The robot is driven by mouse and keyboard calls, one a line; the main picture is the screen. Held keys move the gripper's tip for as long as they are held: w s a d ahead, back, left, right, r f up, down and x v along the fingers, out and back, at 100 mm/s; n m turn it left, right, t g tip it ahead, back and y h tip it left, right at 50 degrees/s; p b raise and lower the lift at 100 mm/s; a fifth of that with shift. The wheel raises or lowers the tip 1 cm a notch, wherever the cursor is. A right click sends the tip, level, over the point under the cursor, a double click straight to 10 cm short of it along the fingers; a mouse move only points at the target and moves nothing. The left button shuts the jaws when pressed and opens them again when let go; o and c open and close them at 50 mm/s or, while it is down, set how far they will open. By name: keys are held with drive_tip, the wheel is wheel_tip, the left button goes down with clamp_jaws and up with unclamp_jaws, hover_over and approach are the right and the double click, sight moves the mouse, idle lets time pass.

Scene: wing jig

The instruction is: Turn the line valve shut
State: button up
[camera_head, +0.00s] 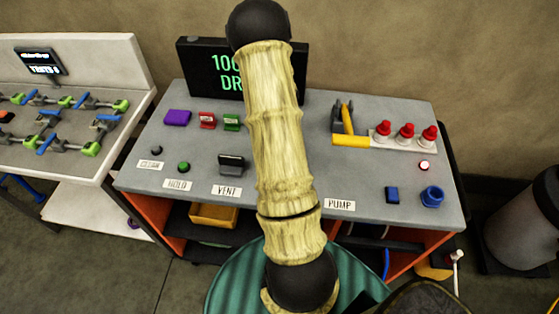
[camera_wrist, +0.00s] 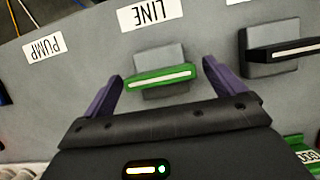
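The line valve has a green bar handle with a pale stripe (camera_wrist: 160,77) on a grey block. It sits below the LINE label (camera_wrist: 150,12) in the wrist view. The handle lies nearly crosswise, its right end tilted slightly up. My gripper (camera_wrist: 149,72) is open, with one purple finger by each end of the handle. I cannot tell whether the fingers touch it. In the head view my arm hides the line valve and my fingers.
A black vent handle (camera_wrist: 282,48) is right of the line valve in the wrist view and also shows in the head view (camera_head: 232,163). The PUMP label (camera_head: 340,205) is on the grey bench top (camera_head: 300,222). A dark display (camera_head: 205,65) stands at the back. Red-capped fittings (camera_head: 405,132) are at right.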

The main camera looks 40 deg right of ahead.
drive_tip(key=shift+r, duration=0.1)
drive_tip(key=b+v, duration=0.1)
drive_tip(key=v, duration=1.6)
drive_tip(key=shift+b, duration=0.4)
drive_tip(key=s+a+f+n+t+h, duration=0.1)
drive_tip(key=s+a+n, duration=0.1)
drive_tip(key=a, duration=0.7)
drive_tip(key=s+a+f+n+t+h, duration=0.1)
drive_tip(key=a+n, duration=0.3)
drive_tip(key=a, duration=0.5)
drive_tip(key=s+a+f+n+t+h, duration=0.1)
drive_tip(key=s+a+n+t, duration=0.2)
drive_tip(key=a, duration=0.6)
drive_tip(key=shift+a+n, duration=0.3)
drive_tip(key=shift+n, duration=0.3)
